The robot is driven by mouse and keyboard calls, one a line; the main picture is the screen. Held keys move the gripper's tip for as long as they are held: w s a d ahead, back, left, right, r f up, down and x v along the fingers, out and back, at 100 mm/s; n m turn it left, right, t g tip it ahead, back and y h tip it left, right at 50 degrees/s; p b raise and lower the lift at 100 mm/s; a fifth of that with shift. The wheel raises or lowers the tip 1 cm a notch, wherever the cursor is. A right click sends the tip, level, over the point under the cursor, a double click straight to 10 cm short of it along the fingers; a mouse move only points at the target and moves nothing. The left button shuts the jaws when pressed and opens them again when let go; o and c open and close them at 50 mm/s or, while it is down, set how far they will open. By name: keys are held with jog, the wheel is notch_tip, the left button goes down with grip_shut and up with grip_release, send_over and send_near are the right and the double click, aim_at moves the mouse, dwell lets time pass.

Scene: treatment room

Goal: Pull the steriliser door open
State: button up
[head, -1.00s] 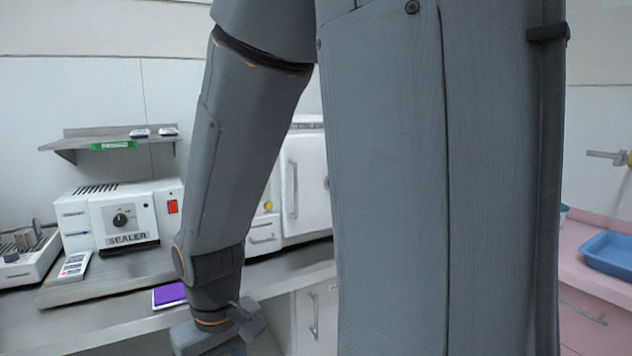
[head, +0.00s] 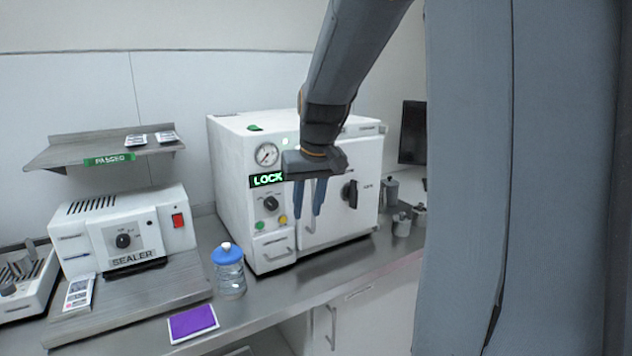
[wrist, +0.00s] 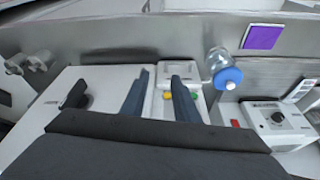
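The white steriliser (head: 228,170) stands on the counter in the head view. Its closed door (head: 366,160) is on the right of the front, with a black knob (head: 350,193); the knob also shows in the wrist view (wrist: 76,95). A pale upright door handle (head: 310,228) shows its lower end below my fingers; the rest is hidden. My gripper (head: 308,212) hangs fingers down in front of the door's left edge. In the wrist view its two fingers (wrist: 160,77) are apart with nothing seen held. Whether they touch the handle cannot be told.
The lit display (head: 266,180) reads LOCK. A blue-capped bottle (head: 230,275) stands left of the steriliser, near a purple pad (head: 193,323) and the sealer (head: 125,235). Metal cups (head: 402,224) stand to the right.

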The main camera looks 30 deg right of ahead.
jog(key=w+d+r+p, duration=0.1)
jog(key=w+d+r, duration=0.1)
jog(key=d+r, duration=0.3)
jog(key=shift+t, duration=0.4)
jog(key=shift+a+p+x, duration=0.25)
jog(key=shift+p+x, duration=0.3)
jog(key=shift+x, duration=1.25)
jog(key=shift+a+p+x, duration=0.2)
jog(key=shift+p+x, duration=0.3)
jog(key=shift+x, duration=1.3)
jog(key=shift+w, duration=0.2)
grip_shut()
